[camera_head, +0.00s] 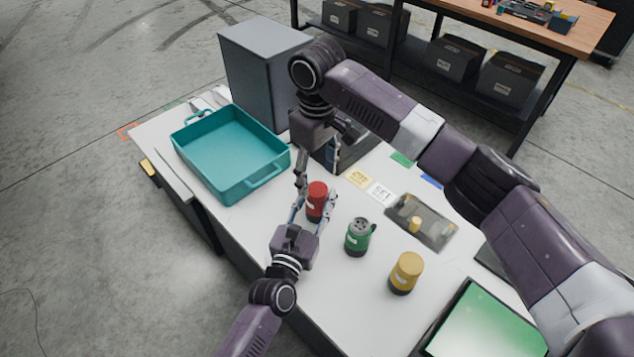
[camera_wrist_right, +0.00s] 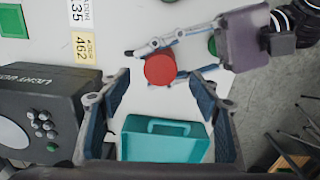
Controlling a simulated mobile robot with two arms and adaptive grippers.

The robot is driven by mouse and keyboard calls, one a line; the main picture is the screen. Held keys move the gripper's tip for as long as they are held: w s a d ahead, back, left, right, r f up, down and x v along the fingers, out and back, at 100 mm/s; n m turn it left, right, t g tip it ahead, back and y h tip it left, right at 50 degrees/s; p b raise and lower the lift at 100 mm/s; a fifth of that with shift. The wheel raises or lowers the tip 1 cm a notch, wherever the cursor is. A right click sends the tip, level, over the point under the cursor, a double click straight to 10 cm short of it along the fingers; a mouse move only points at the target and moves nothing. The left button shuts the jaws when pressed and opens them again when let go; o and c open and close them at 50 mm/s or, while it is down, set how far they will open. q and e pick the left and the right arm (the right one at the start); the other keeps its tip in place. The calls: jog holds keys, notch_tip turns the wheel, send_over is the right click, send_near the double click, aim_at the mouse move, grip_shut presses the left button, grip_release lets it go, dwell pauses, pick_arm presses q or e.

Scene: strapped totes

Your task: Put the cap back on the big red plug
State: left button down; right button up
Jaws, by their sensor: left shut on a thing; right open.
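The big red plug (camera_head: 317,194) stands upright near the middle of the table, with a smooth red top and a dark lower part. In the right wrist view its top is a plain red disc (camera_wrist_right: 160,69). No separate red cap shows. My left gripper (camera_head: 314,207) is shut on the red plug from the near side, one finger on each side. My right gripper (camera_head: 318,172) is open above and behind the plug, pointing down. In the right wrist view its two fingers are wide apart, with nothing between them.
A green plug (camera_head: 357,240) with a holed grey top and a yellow plug (camera_head: 405,274) stand to the right. A teal tray (camera_head: 262,182) is at left, a grey cabinet (camera_head: 262,75) behind. A dark device (camera_wrist_right: 40,115) stands near my right gripper. A screen (camera_head: 485,325) lies front right.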

notch_tip(320, 180, up, 8)
jog(key=shift+r, duration=0.2)
pick_arm(q)
jog(key=c, duration=1.2)
grip_release()
jog(key=shift+c, duration=0.2)
jog(key=v, duration=1.2)
